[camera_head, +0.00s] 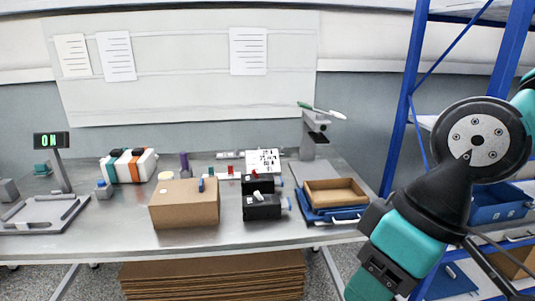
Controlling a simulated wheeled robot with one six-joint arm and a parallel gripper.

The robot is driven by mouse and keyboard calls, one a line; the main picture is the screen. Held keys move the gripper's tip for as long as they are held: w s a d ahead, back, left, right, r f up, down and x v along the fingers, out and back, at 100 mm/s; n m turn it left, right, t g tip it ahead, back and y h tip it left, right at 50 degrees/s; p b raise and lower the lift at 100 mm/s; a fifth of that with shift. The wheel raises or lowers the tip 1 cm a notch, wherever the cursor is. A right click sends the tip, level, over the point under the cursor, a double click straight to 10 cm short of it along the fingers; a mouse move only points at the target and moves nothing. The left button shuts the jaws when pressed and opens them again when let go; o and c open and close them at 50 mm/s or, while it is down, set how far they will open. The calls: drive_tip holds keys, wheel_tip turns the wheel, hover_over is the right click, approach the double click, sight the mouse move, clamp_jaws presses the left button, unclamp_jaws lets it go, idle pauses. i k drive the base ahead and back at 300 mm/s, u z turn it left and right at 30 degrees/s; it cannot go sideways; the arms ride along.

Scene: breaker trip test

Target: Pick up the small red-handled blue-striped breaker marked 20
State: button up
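Two dark blocks that look like breakers sit on the metal bench right of the cardboard box. The rear one (258,185) has a small red part on top and a bit of blue at its right side. The front one (262,208) has a pale and reddish part on top and a blue tip at its right. I cannot read any number, and I cannot tell which block is marked 20. My arm shows at the right, well clear of the blocks. My gripper's fingers are not in view.
The cardboard box (184,204) stands left of the blocks. A brown tray (335,193) lies to their right. A printed sheet (263,160) and a grey stand (315,133) are behind. A blue shelf frame (402,97) rises at the right. Bare bench (120,232) lies front left.

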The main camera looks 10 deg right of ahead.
sight(266, 183)
drive_tip(key=k, duration=0.45)
drive_tip(key=z, duration=1)
drive_tip(key=i, duration=0.65)
drive_tip(key=u, duration=1.5)
